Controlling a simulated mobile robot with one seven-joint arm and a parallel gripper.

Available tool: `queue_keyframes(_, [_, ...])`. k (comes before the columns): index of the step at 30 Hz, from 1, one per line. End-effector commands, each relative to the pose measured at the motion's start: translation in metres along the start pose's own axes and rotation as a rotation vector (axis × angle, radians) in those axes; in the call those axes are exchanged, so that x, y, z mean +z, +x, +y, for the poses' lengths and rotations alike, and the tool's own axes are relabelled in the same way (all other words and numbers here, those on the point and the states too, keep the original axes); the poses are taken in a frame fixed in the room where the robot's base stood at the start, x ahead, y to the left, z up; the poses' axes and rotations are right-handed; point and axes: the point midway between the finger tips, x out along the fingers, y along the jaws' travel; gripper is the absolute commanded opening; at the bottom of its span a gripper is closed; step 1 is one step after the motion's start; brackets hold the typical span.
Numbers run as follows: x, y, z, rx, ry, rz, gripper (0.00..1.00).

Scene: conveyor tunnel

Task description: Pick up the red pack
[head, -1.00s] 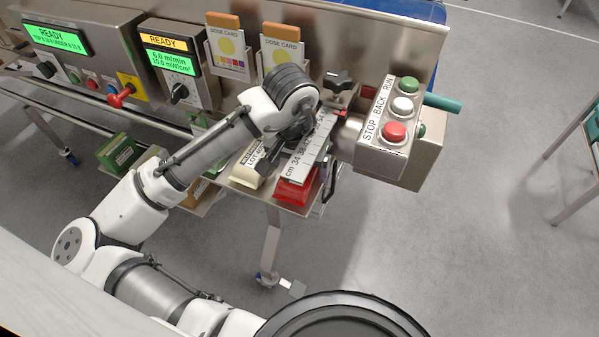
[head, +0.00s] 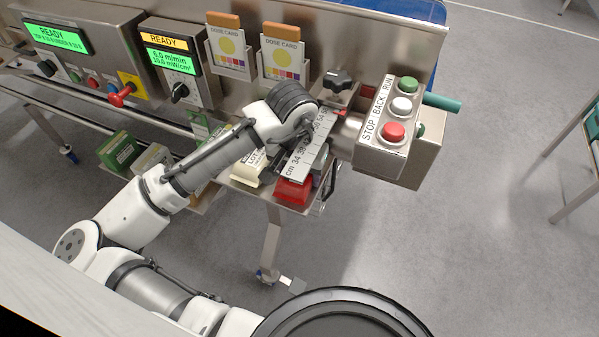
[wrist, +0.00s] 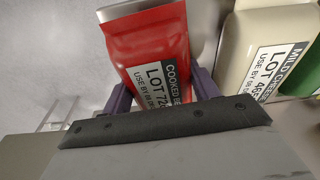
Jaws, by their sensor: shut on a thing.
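The red pack (wrist: 150,45) has a silver top edge and a white label reading "COOKED" and "LOT". In the wrist view it stands between the two purple fingers of my gripper (wrist: 163,92), which are shut on its sides. The dark wrist edge hides its lower part. In the head view the red pack (head: 293,191) shows at the end of the shelf, below the ruler. My arm and the ruler hide most of the gripper there. I cannot tell whether the pack is clear of the shelf.
A cream pack (head: 247,172) stands close to the left of the red one; in the wrist view it (wrist: 258,50) is on the right. A button box (head: 390,130) juts out to the right. Green packs (head: 118,152) stand further left.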

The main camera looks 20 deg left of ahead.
Motion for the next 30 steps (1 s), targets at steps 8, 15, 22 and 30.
queue_keyframes(8, [-0.001,-0.002,0.0,0.0,0.0,0.002,0.24])
queue_keyframes(15, [-0.003,-0.014,0.0,-0.001,0.002,0.003,0.24])
queue_keyframes(22, [0.046,-0.019,-0.004,0.0,-0.002,0.004,0.24])
queue_keyframes(30, [0.106,-0.022,-0.008,-0.002,-0.001,0.005,0.24])
